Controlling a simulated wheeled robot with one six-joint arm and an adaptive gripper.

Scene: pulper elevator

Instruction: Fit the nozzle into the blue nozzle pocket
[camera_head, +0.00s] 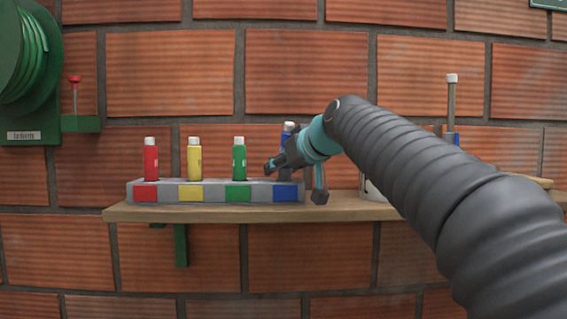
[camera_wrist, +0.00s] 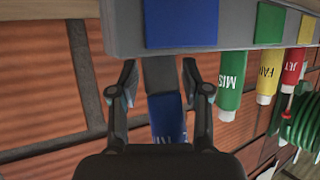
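The blue nozzle (camera_head: 288,130) stands upright at the rack's right end. Its white top is higher than the tops of the other nozzles. In the wrist view, which is upside down, its blue body (camera_wrist: 167,118) and a grey length between that body and the rack lie between my fingers. My gripper (camera_head: 295,180) is spread open in front of it, hiding its lower part in the head view. The blue pocket's marker (camera_head: 286,193) is on the rack front, also in the wrist view (camera_wrist: 181,22). I cannot tell how deep the nozzle sits.
The grey rack (camera_head: 214,192) also holds red (camera_head: 150,162), yellow (camera_head: 194,160) and green (camera_head: 239,160) nozzles. It rests on a wooden shelf (camera_head: 240,213) against brick. A white container (camera_head: 372,191) stands right, partly behind my arm. A green hose reel (camera_head: 30,55) hangs left.

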